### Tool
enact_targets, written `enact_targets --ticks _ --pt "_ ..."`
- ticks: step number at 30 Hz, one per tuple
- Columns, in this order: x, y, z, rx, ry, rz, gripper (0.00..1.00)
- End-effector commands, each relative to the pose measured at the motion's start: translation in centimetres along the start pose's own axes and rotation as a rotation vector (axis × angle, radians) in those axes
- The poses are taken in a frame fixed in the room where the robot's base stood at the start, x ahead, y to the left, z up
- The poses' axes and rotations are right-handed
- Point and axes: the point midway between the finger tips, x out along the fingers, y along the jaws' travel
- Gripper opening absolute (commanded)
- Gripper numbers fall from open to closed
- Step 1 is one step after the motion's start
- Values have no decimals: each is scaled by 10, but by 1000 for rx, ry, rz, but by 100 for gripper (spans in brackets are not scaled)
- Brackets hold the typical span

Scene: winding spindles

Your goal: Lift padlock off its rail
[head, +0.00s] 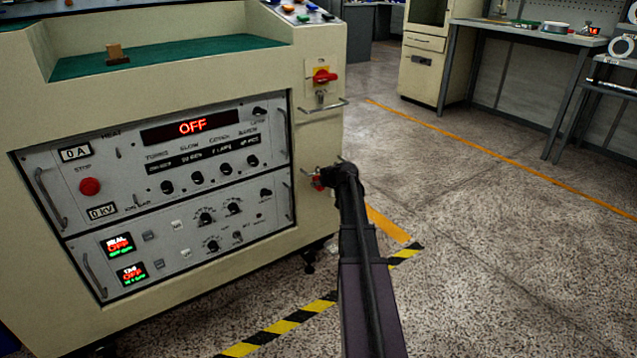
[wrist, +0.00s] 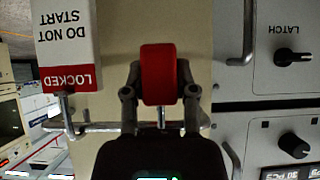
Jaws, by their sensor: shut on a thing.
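A red padlock (wrist: 158,75) is between the fingers of my gripper (wrist: 159,88) in the wrist view, which looks upside down. The gripper is shut on the padlock's body from both sides. Its metal shackle (wrist: 161,117) points toward a thin metal rail (wrist: 95,127) on the cream cabinet side. I cannot tell whether the shackle is around the rail or clear of it. In the head view, a bit of the red padlock (head: 316,182) shows beside my gripper (head: 326,176), at the cabinet's right corner; the arm hides the rest.
A white and red "LOCKED DO NOT START" tag (wrist: 68,45) hangs by the rail. Metal handles (wrist: 248,35) stand out from the grey control panel (head: 160,190). A red rotary switch (head: 324,76) is higher on the cabinet, above a metal bar (head: 323,106). Floor to the right is clear.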

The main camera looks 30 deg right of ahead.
Motion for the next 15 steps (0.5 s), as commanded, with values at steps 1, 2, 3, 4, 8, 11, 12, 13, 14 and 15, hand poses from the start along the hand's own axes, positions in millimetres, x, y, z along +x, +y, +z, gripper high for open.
enact_targets --ticks 1,2,3,4,8,11,12,13,14,15 --pt "-2 0 -2 0 0 0 0" --pt "-2 0 -3 0 0 0 0" --pt "-3 0 -4 0 0 0 0" --pt "-4 0 -5 0 0 0 0" --pt "-6 0 -8 0 0 0 0" --pt "-7 0 -10 0 0 0 0" --pt "-8 0 -10 0 0 0 0" --pt "-8 0 -10 0 0 0 0" --pt "-8 0 -10 0 0 0 0" --pt "-8 0 -11 0 0 0 0"
